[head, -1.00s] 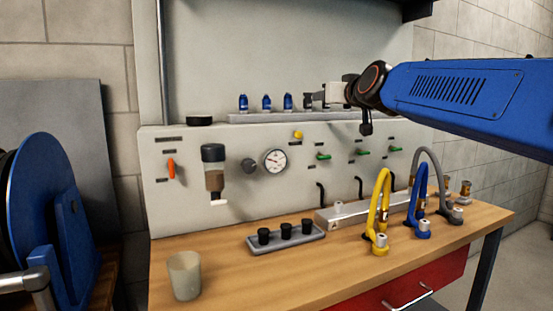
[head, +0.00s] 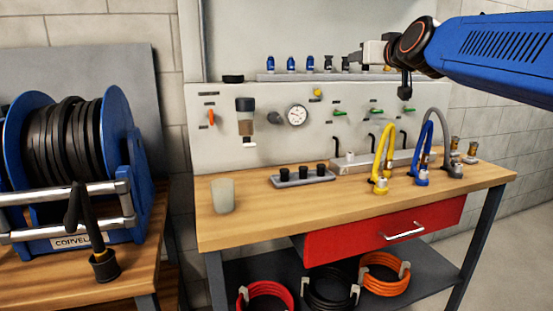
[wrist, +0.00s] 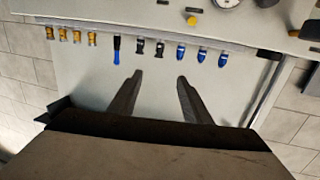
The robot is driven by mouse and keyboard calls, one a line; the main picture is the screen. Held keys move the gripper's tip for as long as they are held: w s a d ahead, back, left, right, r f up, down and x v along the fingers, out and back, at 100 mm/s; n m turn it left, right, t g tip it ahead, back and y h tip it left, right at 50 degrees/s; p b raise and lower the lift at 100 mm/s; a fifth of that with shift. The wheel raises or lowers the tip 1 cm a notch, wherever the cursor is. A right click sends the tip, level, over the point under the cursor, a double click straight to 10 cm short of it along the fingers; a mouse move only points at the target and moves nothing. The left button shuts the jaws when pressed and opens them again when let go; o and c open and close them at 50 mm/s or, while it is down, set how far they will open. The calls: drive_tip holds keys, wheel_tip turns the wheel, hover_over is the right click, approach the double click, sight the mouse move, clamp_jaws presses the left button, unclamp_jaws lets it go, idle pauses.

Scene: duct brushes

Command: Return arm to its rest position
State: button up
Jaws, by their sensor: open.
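My gripper (head: 358,57) is at the upper right of the head view, at the end of my blue arm, in front of the upper panel and close to the shelf of small fittings. In the wrist view my gripper's two dark fingers (wrist: 156,95) stand apart with nothing between them. Beyond the fingertips is a row of fittings on the shelf: blue ones (wrist: 201,57), dark ones (wrist: 160,48) and brass ones (wrist: 77,37). In the head view my gripper and arm hide part of this row.
The wooden bench (head: 262,216) carries a translucent cup (head: 223,196), a grey tray (head: 318,179) with black caps, and yellow (head: 377,165) and blue hoses. A red drawer (head: 345,236) is under it. A hose reel (head: 75,140) stands at left. Open floor shows at right.

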drive_tip(key=s+d+f+g, duration=0.1)
drive_tip(key=s+f+g, duration=0.3)
drive_tip(key=s+f, duration=0.9)
drive_tip(key=s+d+f+m+g+h, duration=0.1)
drive_tip(key=s+f+g, duration=0.3)
drive_tip(key=s+f, duration=0.9)
drive_tip(key=s+d+f+g+h, duration=0.1)
drive_tip(key=s+d+f+g, duration=0.2)
drive_tip(key=s+f, duration=1)
wheel_tip(320, 180, down, 9)
drive_tip(key=shift+f+g, duration=0.1)
drive_tip(key=shift+g, duration=0.6)
drive_tip(key=shift+a, duration=0.1)
